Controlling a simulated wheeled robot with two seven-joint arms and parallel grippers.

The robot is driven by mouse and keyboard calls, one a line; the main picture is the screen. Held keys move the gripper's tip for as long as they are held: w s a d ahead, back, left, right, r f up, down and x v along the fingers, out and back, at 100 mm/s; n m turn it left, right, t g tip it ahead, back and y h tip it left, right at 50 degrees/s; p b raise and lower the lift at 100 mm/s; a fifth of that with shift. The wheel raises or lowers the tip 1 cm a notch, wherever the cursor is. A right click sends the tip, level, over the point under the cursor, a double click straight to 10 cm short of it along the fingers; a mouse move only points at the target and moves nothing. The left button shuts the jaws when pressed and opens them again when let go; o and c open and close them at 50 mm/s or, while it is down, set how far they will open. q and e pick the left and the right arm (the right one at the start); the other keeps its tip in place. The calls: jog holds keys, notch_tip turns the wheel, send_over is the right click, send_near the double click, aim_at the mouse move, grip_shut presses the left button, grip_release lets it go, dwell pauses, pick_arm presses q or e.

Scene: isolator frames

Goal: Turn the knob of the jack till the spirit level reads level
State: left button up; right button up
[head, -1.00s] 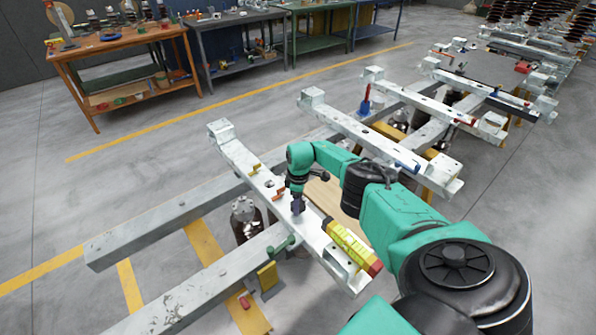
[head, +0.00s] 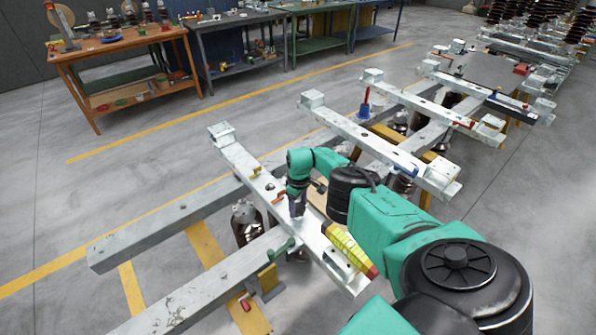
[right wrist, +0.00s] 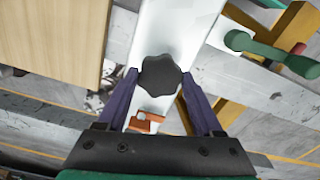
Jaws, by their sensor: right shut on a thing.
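The dark lobed knob (right wrist: 160,75) of the jack sits on the white beam (head: 238,158). My right gripper (head: 298,207) reaches down onto the beam from above. In the right wrist view its purple fingers (right wrist: 160,88) are shut on the knob, one on each side. The rest of the jack is hidden. The yellow spirit level (head: 345,244) with a red end lies along the near end of the same beam, apart from the gripper. Its bubble is too small to read. My left gripper is not in view.
A green-handled part (head: 281,246) lies beside the beam, and a small orange piece (right wrist: 146,122) is near the knob. Similar beams (head: 375,142) stand to the right, one with a red and blue tool (head: 365,104). Workbenches (head: 120,50) are at the back; the floor on the left is clear.

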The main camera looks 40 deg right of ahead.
jog(key=shift+s+a+f, duration=0.1)
jog(key=shift+s+f, duration=0.15)
jog(key=o, duration=1.4)
jog(key=shift+c, duration=0.2)
jog(key=shift+w+r, duration=0.1)
jog(key=shift+w, duration=0.05)
jog(key=shift+r+p, duration=0.35)
jog(key=r+p, duration=0.3)
jog(key=r, duration=0.1)
jog(key=r+p, duration=0.3)
jog(key=r, duration=0.1)
jog(key=shift+d+r, duration=0.2)
jog(key=shift+r, duration=0.05)
notch_tip(320, 180, up, 5)
send_over(299, 208)
jog(key=shift+a+r, duration=0.15)
